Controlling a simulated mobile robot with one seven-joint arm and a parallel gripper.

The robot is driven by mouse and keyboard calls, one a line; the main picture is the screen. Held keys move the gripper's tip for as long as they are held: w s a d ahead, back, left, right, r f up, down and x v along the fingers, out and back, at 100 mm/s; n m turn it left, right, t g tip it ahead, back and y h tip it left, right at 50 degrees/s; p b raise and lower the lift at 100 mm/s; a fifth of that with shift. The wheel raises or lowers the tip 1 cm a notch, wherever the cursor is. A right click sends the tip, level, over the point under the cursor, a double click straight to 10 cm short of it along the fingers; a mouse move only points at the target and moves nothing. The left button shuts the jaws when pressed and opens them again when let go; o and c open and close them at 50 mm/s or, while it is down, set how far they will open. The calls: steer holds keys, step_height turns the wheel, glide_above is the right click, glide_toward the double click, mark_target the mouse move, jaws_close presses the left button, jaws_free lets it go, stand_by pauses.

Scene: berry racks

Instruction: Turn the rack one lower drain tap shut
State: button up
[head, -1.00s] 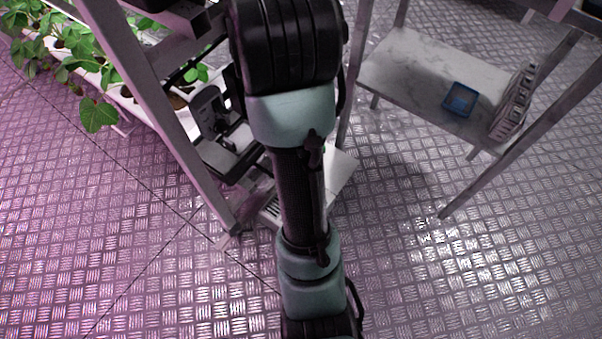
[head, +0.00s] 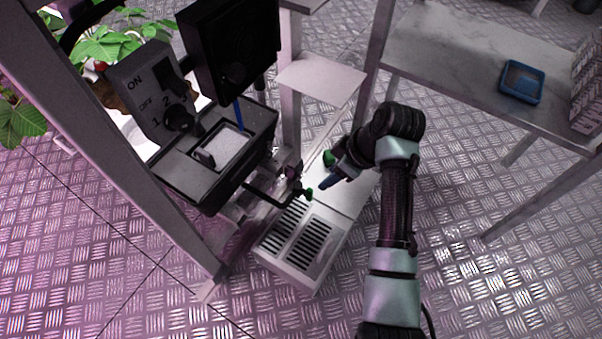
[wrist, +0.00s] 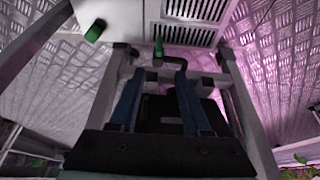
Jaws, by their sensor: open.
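Two green tap handles show near the rack's foot. One green handle (head: 306,194) sits at the end of a black pipe (head: 268,192); it also shows in the wrist view (wrist: 158,47), ahead of and between my fingertips. The other green handle (head: 328,158) is further back; it shows at upper left in the wrist view (wrist: 95,31). I cannot tell for sure which is the lower drain tap. My gripper (head: 324,184) is open, with blue fingers, close to the right of the pipe-end handle. In the wrist view my gripper (wrist: 160,72) holds nothing.
A white slatted box (head: 300,245) stands on the floor below. A black tray unit (head: 190,175), a switch panel (head: 150,90) and a dark box (head: 230,40) are on the rack. A shelf (head: 450,55) with a blue tray (head: 522,82) stands right. Metal floor is clear in front.

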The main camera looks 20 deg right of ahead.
mark_target(311, 189)
steer(key=b+x, duration=0.8)
steer(key=x, duration=0.2)
steer(key=shift+w+f, duration=0.2)
steer(key=shift+f, duration=0.15)
steer(key=shift+b+x, duration=1)
steer(key=shift+x, duration=0.05)
steer(key=shift+w+r, duration=0.1)
jaws_close()
